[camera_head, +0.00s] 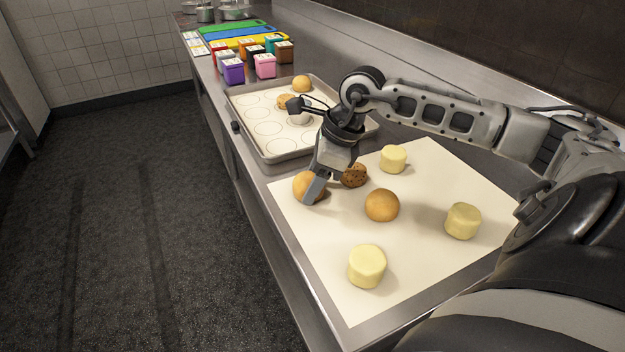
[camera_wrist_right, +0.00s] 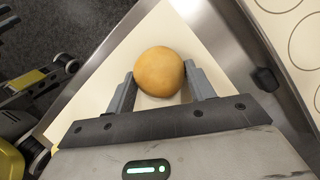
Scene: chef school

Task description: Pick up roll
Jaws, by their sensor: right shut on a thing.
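My right gripper (camera_head: 314,183) is shut on a round golden-brown roll (camera_head: 302,186) at the left corner of the cream mat (camera_head: 330,262). In the right wrist view the roll (camera_wrist_right: 159,72) sits between the two fingers of the right gripper (camera_wrist_right: 160,90). I cannot tell whether the roll touches the mat. A second golden-brown roll (camera_head: 382,205) rests near the middle of the mat. The left gripper is not in view.
A dark speckled cookie (camera_head: 354,176) lies close beside the gripper. Pale cylinders (camera_head: 367,266) stand on the mat. Behind is a baking tray (camera_head: 285,155) with printed circles and a few baked items. Coloured boxes (camera_head: 233,72) stand farther back.

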